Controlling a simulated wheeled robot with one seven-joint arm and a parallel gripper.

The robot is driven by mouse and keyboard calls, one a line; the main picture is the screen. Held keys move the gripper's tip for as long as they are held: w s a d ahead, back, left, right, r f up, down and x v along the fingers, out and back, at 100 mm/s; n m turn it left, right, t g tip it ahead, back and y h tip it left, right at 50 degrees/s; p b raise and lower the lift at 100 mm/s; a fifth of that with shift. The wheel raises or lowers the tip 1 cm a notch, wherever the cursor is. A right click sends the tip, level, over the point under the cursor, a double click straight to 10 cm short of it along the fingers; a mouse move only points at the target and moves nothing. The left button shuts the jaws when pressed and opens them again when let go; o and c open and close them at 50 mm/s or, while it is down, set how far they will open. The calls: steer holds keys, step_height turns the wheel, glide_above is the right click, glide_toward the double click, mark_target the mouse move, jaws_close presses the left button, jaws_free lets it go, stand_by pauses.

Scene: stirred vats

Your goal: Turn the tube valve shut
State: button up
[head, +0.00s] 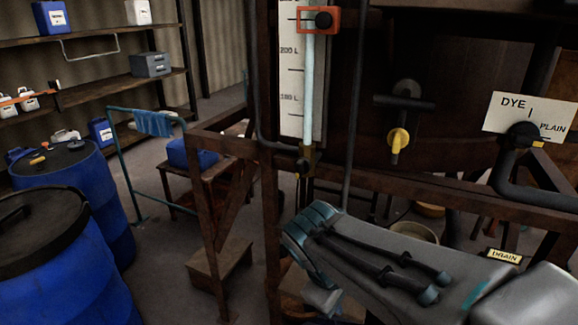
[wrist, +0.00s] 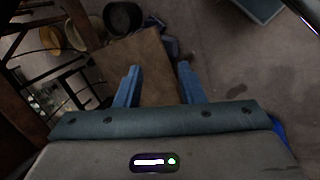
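The sight tube (head: 308,95) is a pale upright tube in front of a white scale marked in litres. At its foot is a small brass valve (head: 306,158) with a dark part at its lower end; its handle is too small to tell how it is turned. My gripper (wrist: 158,88) is open and empty in the wrist view, its two blue fingers apart above the floor and a brown board. In the head view my arm and gripper lie below and to the right of the valve, not touching it. The wrist view does not show the valve.
A wooden rail frame (head: 232,146) crosses in front of the vat. A yellow-handled valve (head: 397,141), a DYE/PLAIN sign (head: 530,115) and a DRAIN label (head: 503,256) are to the right. Blue drums (head: 60,245) stand at left. Open floor (head: 168,262) lies between.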

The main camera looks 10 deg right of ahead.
steer(key=w+r+n+t+h+b, duration=0.1)
steer(key=w+n+t+h, duration=0.1)
steer(key=w+n+h, duration=0.35)
steer(key=n+t+h+b, duration=0.1)
steer(key=n+t+b, duration=0.2)
steer(key=n+t, duration=1)
glide_toward(297, 165)
steer(key=w+d+n+g, duration=0.1)
steer(key=w, duration=0.1)
steer(key=w+d+r+n+g, duration=0.1)
steer(key=w+d, duration=0.1)
steer(key=w+d+r+n, duration=0.1)
steer(key=w, duration=0.2)
steer(key=shift+w+d+r+g+p, duration=0.1)
steer(key=shift+d+g+p, duration=0.1)
steer(key=shift+g+p, duration=0.2)
steer(key=shift+c, duration=0.2)
jaws_close()
